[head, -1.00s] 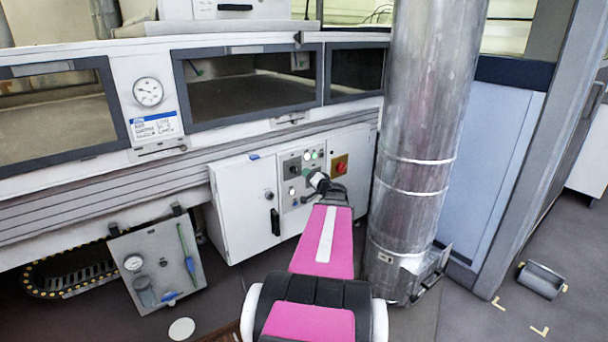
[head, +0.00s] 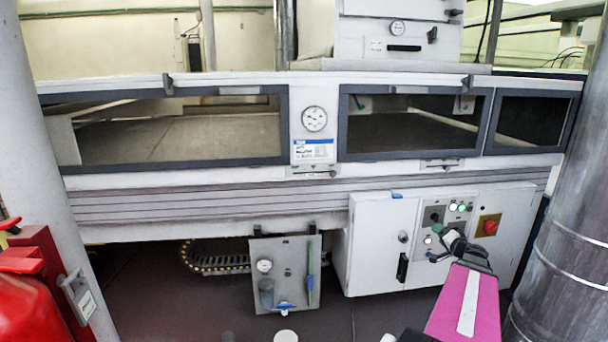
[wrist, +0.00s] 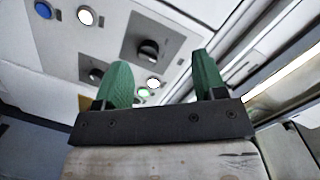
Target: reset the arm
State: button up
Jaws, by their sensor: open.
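My gripper (head: 440,241) is in front of the lower part of the grey control panel (head: 459,208) on the white cabinet. Its two green fingers (wrist: 162,80) stand apart in the wrist view, with nothing seen between them but the panel behind. The wrist view shows a black rotary knob (wrist: 149,50), lit white buttons (wrist: 153,83) and a blue button (wrist: 43,9). Whether a fingertip touches the panel I cannot tell. My pink arm reaches in from the lower right.
The white tunnel with dark-framed windows (head: 285,125) spans the view. A round gauge (head: 314,118) sits between windows. A metal duct (head: 565,250) stands close right of my arm. A red emergency button (head: 490,227) is beside the panel. Red equipment (head: 35,295) stands at left.

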jog(key=s+a+f+n+g+y, duration=0.1)
jog(key=a+f+n+g+y, duration=0.2)
jog(key=a, duration=1)
jog(key=a+f+n+g+y, duration=0.1)
jog(key=a+f+n+g, duration=0.35)
jog(key=a, duration=0.85)
jog(key=s+a+f+n+g+h, duration=0.1)
jog(key=s+a+f+g+h, duration=0.1)
jog(key=s+a, duration=0.4)
jog(key=s+a+f+n+g+h, duration=0.1)
jog(key=s+a+f+g+h, duration=0.2)
jog(key=s+a+g, duration=0.3)
jog(key=shift+a+g+h, duration=0.45)
jog(key=shift+a+h, duration=0.2)
jog(key=shift+h, duration=0.05)
jog(key=shift+s+r, duration=0.15)
jog(key=shift+r, duration=0.05)
jog(key=shift+d, duration=0.1)
